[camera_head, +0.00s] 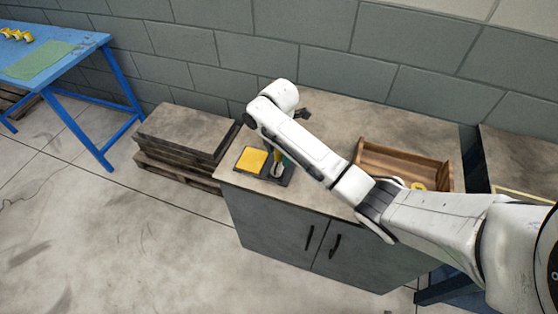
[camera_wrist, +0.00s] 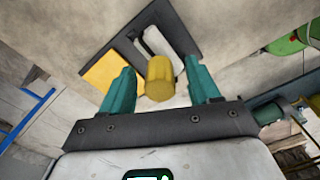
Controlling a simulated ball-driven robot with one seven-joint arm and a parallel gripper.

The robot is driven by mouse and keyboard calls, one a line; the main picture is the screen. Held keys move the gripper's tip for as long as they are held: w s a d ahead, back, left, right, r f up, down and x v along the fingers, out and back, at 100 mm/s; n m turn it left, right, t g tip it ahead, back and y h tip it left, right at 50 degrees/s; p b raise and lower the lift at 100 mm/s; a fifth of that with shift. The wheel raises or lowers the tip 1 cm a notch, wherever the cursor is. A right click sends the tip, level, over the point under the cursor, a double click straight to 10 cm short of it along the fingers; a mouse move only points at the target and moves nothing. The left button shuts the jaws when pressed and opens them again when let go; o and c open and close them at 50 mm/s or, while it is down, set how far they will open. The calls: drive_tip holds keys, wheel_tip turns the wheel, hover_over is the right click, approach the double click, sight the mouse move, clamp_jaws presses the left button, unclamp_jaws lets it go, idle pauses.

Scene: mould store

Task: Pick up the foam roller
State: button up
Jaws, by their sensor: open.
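The foam roller (camera_wrist: 160,78), a short yellow cylinder, shows in the wrist view between the two teal fingers of my gripper (camera_wrist: 162,90). A gap shows on each side of it, so the fingers are open and not closed on it. In the head view my gripper (camera_head: 275,157) points down over a dark tray on the grey cabinet's left end. The roller is mostly hidden there by my arm and gripper. I cannot tell its exact height against the fingertips.
The dark tray (camera_head: 243,174) holds a flat yellow pad (camera_head: 252,160) beside a pale shape. A wooden open box (camera_head: 405,160) stands on the right of the cabinet (camera_head: 270,225). A blue table (camera_head: 75,50) is at far left, with stacked slabs (camera_head: 185,128) between. Floor in front is clear.

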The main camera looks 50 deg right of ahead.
drive_tip(key=shift+c, duration=0.3)
clamp_jaws()
idle(0.3)
drive_tip(key=shift+r, duration=0.1)
drive_tip(key=shift+r, duration=0.55)
drive_tip(key=s+r+p, duration=0.3)
drive_tip(key=s+r, duration=0.8)
drive_tip(key=s, duration=0.3)
drive_tip(key=shift+d+r+p, duration=0.15)
drive_tip(key=shift+r+p, duration=0.2)
